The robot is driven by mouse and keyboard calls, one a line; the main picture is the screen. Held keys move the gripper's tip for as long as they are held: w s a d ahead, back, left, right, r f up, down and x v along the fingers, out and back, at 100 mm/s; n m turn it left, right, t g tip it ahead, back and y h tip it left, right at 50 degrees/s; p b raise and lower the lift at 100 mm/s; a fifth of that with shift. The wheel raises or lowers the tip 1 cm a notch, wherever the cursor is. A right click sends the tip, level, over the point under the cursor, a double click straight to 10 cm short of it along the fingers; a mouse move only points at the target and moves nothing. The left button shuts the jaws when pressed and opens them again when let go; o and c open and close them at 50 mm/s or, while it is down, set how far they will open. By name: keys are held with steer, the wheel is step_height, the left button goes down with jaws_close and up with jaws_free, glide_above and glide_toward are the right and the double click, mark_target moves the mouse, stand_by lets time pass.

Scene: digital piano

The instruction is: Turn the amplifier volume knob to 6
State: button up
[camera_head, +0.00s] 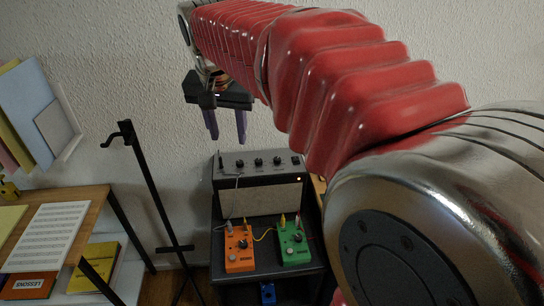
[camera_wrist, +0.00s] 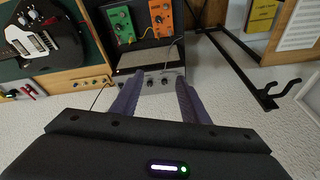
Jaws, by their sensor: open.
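The amplifier (camera_head: 257,199) is a dark box with a grey grille, standing against the wall below my gripper in the head view. A row of several dark knobs (camera_head: 258,162) runs along its top panel. I cannot read their labels or settings, nor tell which is the volume knob. My gripper (camera_head: 227,139) is open and empty, above the amplifier's left part, with its purple fingers pointing down. In the wrist view the amplifier (camera_wrist: 148,57) lies beyond the open fingers, and some knobs (camera_wrist: 165,80) show between the fingertips.
An orange pedal (camera_head: 239,250) and a green pedal (camera_head: 293,246) with cables sit in front of the amplifier. A black stand (camera_head: 152,190) rises to its left, near a wooden shelf (camera_head: 92,212) with sheet music. A guitar (camera_wrist: 42,38) shows in the wrist view.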

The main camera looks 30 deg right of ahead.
steer(key=s+a+f+n+t, duration=0.1)
steer(key=s+a+f+n, duration=0.2)
steer(key=s, duration=0.6)
steer(key=s+a+f+n+t+y, duration=0.1)
steer(key=s+a+f+n, duration=0.3)
steer(key=s+f, duration=0.3)
steer(key=shift+s+a+f+n+t+y, duration=0.25)
steer(key=shift+s+n, duration=0.55)
steer(key=shift+s, duration=0.45)
steer(key=shift+c, duration=0.3)
